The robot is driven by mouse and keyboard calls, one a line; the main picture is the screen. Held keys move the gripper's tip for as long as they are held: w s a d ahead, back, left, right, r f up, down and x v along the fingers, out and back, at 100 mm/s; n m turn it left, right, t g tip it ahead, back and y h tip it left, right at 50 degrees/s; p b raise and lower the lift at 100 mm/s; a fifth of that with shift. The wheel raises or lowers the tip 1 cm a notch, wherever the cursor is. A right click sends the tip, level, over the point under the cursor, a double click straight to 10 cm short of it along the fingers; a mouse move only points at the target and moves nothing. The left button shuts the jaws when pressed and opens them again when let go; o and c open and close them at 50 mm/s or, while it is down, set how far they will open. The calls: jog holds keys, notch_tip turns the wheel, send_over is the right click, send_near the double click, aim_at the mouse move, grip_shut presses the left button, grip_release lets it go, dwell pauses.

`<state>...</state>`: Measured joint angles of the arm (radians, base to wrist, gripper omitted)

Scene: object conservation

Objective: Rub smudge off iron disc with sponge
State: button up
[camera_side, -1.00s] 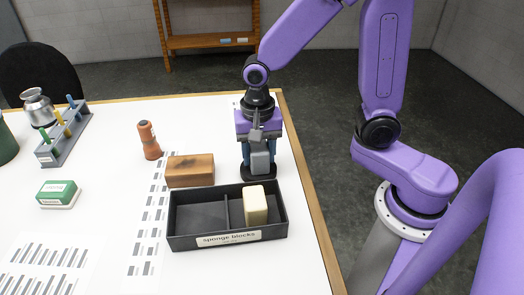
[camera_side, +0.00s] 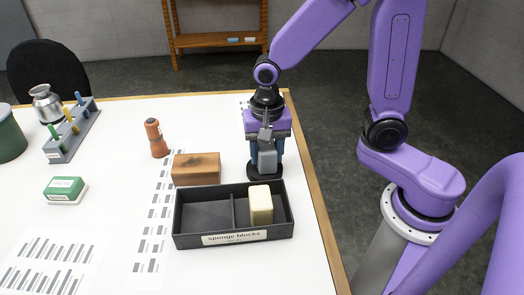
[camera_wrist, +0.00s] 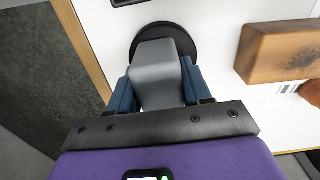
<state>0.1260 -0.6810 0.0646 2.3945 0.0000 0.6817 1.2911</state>
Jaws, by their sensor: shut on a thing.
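The iron disc (camera_side: 254,174) is dark and round and lies on the white table behind the black tray, near the table's right edge. It also shows in the wrist view (camera_wrist: 185,38), partly covered. My gripper (camera_side: 266,158) points down over the disc. Its blue fingers are shut on a grey block, seemingly the sponge (camera_wrist: 158,75). The sponge (camera_side: 267,159) is at the disc, hiding its middle; I cannot tell whether they touch. No smudge shows on the visible part of the disc.
A black tray (camera_side: 205,241) labelled "sponge blocks" holds a cream block (camera_side: 261,205) in its right compartment. A brown wooden block (camera_side: 196,170) stands left of the disc, with an orange-brown bottle (camera_side: 155,138) beyond. A tube rack (camera_side: 72,133) and a green-topped block (camera_side: 65,189) are further left.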

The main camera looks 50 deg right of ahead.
jog(key=shift+s+d, duration=0.25)
dwell(0.3)
jog(key=shift+w+a, duration=0.4)
jog(key=shift+r, duration=0.1)
jog(key=shift+r, duration=1.45)
